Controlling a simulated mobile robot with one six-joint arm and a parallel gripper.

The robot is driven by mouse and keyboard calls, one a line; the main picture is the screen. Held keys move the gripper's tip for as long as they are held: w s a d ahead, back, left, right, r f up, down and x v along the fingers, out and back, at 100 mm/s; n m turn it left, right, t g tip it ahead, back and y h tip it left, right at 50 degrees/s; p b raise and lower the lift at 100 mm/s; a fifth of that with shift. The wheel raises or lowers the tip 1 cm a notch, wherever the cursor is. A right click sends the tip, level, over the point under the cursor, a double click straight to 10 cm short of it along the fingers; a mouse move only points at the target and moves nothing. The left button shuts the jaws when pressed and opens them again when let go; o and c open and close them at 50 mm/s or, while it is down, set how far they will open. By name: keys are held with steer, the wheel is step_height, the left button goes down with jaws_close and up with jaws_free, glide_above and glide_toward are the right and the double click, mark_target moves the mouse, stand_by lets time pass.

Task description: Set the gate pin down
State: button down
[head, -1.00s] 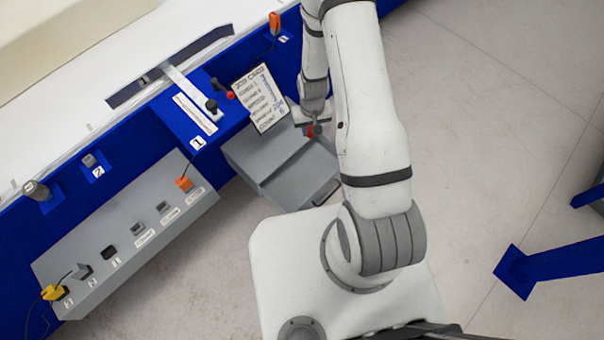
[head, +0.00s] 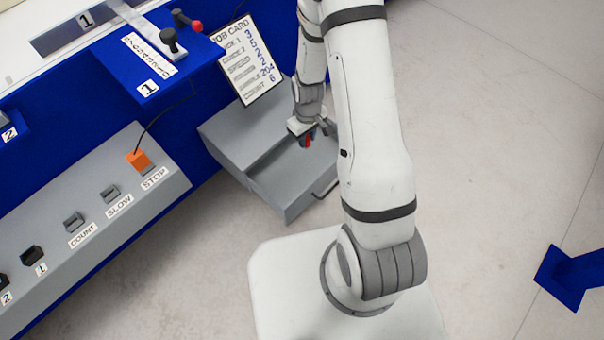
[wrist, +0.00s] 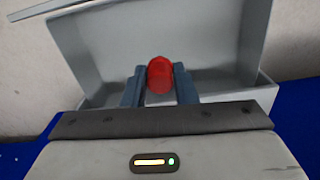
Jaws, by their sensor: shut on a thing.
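The gate pin shows as a red rounded end (wrist: 160,74) between the two fingers in the wrist view. My gripper (wrist: 160,88) is shut on it. In the head view, my gripper (head: 304,138) is over the front part of the grey box (head: 245,135), with a bit of the red pin (head: 308,141) showing at the fingers. The wrist view shows the box's grey walls and floor (wrist: 215,45) beyond the pin. The pin's lower end is hidden, so I cannot tell whether it touches the box.
A job card (head: 250,65) stands behind the box. The blue bench carries a lever with a black knob (head: 169,38) and a red knob (head: 198,27). A grey switch panel (head: 95,225) with an orange tag (head: 138,159) is at left. Open floor lies right.

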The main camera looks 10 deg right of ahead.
mark_target(307, 145)
steer(key=shift+n, duration=0.4)
step_height(307, 145, down, 4)
steer(key=b, duration=0.3)
step_height(307, 145, down, 10)
steer(key=b, duration=0.4)
steer(key=shift+r+b, duration=0.1)
steer(key=shift+b, duration=0.2)
steer(key=shift+f, duration=0.2)
steer(key=c, duration=1.2)
jaws_free()
steer(key=shift+o, duration=0.2)
steer(key=shift+r, duration=0.15)
